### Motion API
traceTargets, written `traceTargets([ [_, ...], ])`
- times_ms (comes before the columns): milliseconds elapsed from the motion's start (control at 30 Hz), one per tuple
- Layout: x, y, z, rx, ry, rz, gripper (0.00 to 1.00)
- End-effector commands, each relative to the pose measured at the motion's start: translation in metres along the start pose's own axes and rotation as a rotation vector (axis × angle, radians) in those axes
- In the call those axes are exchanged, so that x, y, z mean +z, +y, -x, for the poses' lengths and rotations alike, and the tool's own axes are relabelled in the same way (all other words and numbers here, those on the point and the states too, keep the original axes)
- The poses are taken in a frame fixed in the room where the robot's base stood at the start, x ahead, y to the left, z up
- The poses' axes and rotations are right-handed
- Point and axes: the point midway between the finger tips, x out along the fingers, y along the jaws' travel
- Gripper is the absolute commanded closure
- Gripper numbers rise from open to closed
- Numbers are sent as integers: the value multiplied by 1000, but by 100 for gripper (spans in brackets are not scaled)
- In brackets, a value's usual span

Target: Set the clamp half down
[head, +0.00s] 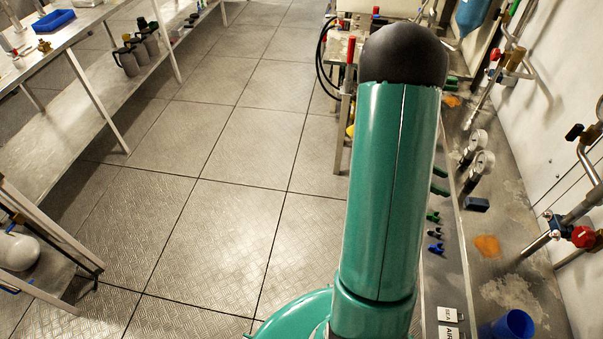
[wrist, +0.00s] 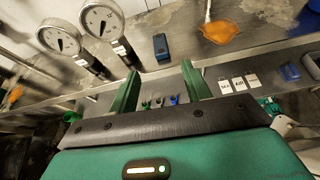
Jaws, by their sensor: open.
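My gripper (wrist: 160,68) is open, with its two green fingers apart and nothing seen held between them. Small fittings lie in a row on a narrow grey ledge: a green one (head: 433,216), a dark one (head: 434,233) and a blue one (head: 436,249). I cannot tell which piece, if any, is the clamp half.
A dark blue block (head: 477,205) and two gauges (head: 481,165) stand on the bench. Orange stains (head: 487,246), a blue cup (head: 509,325) and white label cards (head: 447,314) are nearby. A red-handled valve (head: 583,237) juts from the wall. The floor at left is clear.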

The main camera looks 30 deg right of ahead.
Motion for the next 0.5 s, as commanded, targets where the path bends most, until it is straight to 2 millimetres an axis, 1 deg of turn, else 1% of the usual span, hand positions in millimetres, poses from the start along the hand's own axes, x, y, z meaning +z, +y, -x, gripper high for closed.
traceTargets([
  [33,5,1,18,9,28,-45,52],
  [67,8,0,28,11,49,-76,52],
  [100,11,-2,45,13,83,-124,52],
  [167,17,-7,72,14,143,-203,52],
  [200,20,-11,91,14,186,-258,52],
  [267,24,-19,119,11,257,-333,52],
  [300,26,-24,137,10,306,-381,52],
  [367,29,-34,164,5,381,-450,52],
  [400,30,-41,181,1,433,-492,52],
  [467,32,-52,207,-7,515,-555,52],
  [500,34,-61,224,-14,570,-592,52],
])
